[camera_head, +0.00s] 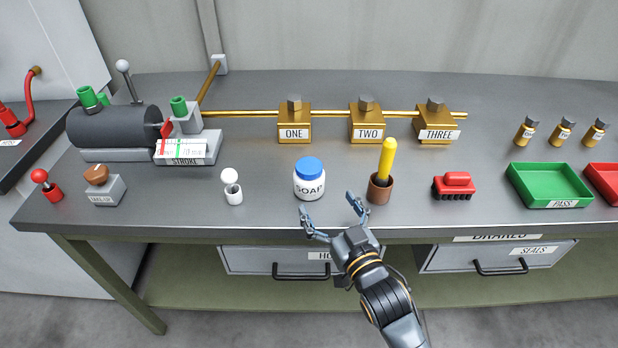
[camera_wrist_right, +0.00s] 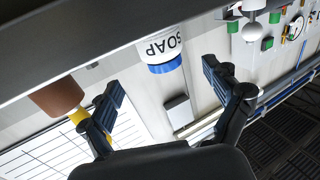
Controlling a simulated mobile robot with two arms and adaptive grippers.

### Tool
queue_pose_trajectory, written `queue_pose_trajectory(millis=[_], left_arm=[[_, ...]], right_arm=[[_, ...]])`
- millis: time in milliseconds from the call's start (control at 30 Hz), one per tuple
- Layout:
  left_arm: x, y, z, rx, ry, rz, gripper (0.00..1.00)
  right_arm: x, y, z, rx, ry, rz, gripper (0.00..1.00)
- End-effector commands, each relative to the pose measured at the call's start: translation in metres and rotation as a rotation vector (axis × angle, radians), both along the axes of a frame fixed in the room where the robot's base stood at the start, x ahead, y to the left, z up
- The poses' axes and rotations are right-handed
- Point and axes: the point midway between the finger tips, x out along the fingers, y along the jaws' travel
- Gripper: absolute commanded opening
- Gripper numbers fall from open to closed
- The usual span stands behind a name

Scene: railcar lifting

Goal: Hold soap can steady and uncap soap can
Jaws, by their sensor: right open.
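The soap can (camera_head: 309,185) is a white round jar labelled SOAP that stands upright near the front of the grey bench. Its blue cap (camera_head: 309,168) is on. My right gripper (camera_head: 332,203) is open and empty, in front of the can and a little to its right, at the bench's front edge. In the right wrist view the white can (camera_wrist_right: 158,46) and its blue cap (camera_wrist_right: 164,64) appear upside down between the two spread fingers, further off and apart from them. My left gripper is in neither view.
A brown cup (camera_head: 379,191) with a yellow stick stands close right of the can. A small white container (camera_head: 233,194) with a white ball stands left. Brass blocks ONE, TWO (camera_head: 366,127) and THREE line the back. A red brush (camera_head: 454,187) and green tray (camera_head: 549,186) lie right.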

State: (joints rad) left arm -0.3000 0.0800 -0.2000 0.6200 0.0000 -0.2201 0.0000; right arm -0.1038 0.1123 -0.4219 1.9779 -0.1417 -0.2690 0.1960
Motion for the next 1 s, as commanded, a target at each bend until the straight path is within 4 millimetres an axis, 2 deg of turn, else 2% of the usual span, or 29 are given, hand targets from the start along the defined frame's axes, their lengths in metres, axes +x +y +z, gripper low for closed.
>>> queue_pose_trajectory(millis=[100,367,633,967,1000], left_arm=[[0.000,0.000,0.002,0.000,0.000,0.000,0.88],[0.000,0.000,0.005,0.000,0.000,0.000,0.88],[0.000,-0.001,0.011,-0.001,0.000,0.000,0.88],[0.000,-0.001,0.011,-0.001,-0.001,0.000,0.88],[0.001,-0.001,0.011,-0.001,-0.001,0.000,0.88]], right_arm=[[0.019,0.008,0.001,-0.001,0.000,0.000,0.89],[0.036,0.016,0.000,-0.002,0.001,0.000,0.89],[0.071,0.031,-0.002,0.000,0.001,0.000,0.89],[0.077,0.034,-0.003,-0.001,0.002,0.000,0.89],[0.077,0.034,-0.003,-0.001,0.002,0.000,0.81]])
